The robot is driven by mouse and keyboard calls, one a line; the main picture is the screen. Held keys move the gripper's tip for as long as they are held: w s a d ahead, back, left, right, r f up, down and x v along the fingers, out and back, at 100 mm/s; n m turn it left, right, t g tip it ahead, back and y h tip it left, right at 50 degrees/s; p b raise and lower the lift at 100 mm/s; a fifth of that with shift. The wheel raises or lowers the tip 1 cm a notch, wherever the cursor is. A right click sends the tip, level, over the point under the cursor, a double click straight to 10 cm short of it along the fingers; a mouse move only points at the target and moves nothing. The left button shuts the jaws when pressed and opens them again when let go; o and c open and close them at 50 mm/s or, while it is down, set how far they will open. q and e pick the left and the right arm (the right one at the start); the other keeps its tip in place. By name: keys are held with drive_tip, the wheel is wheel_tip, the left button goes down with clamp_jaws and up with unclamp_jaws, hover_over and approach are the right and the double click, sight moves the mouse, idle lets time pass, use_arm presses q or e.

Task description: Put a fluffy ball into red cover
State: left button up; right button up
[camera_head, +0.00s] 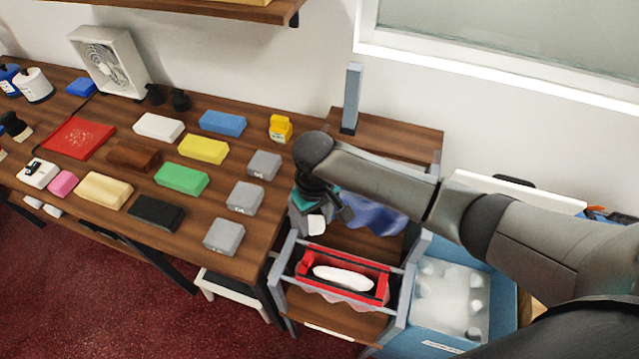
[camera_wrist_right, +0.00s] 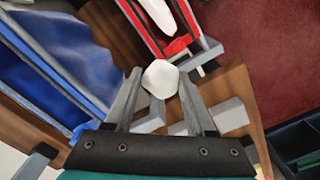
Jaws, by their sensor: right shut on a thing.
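My right gripper (camera_head: 325,219) is shut on a white fluffy ball (camera_head: 316,226), held in the air above the wooden stand. In the right wrist view the ball (camera_wrist_right: 160,79) sits between the two fingertips. The red cover (camera_head: 380,290) hangs in a grey frame in front of and below the gripper, with a pinkish lower part. A white oblong filling (camera_head: 343,278) shows in its opening. The cover's red rim (camera_wrist_right: 178,46) also appears in the right wrist view, beyond the ball and apart from it. My left gripper is not in view.
A blue bin (camera_head: 507,317) of white fluff stands right of the stand. A blue cover (camera_head: 375,217) hangs behind the gripper. The wooden counter (camera_head: 105,220) at left holds several coloured blocks, grey blocks (camera_head: 224,236) and a fan (camera_head: 112,62). A grey post (camera_head: 352,98) rises at the back.

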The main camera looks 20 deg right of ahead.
use_arm(q)
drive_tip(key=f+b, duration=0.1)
drive_tip(key=b, duration=0.1)
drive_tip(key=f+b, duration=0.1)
drive_tip(key=b, duration=0.1)
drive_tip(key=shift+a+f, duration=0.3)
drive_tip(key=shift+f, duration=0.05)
use_arm(e)
drive_tip(key=s+f+n, duration=0.1)
drive_tip(key=s+f, duration=0.3)
drive_tip(key=f, duration=0.6)
drive_tip(key=shift+s+f+n, duration=0.15)
drive_tip(key=shift+s+n, duration=0.05)
drive_tip(key=shift+n, duration=0.1)
use_arm(q)
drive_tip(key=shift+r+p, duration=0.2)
drive_tip(key=shift+p, duration=0.1)
use_arm(e)
drive_tip(key=shift+s+d+f, duration=0.1)
drive_tip(key=shift+f, duration=0.1)
drive_tip(key=o, duration=0.8)
drive_tip(key=shift+o, duration=0.5)
drive_tip(key=shift+o, duration=0.5)
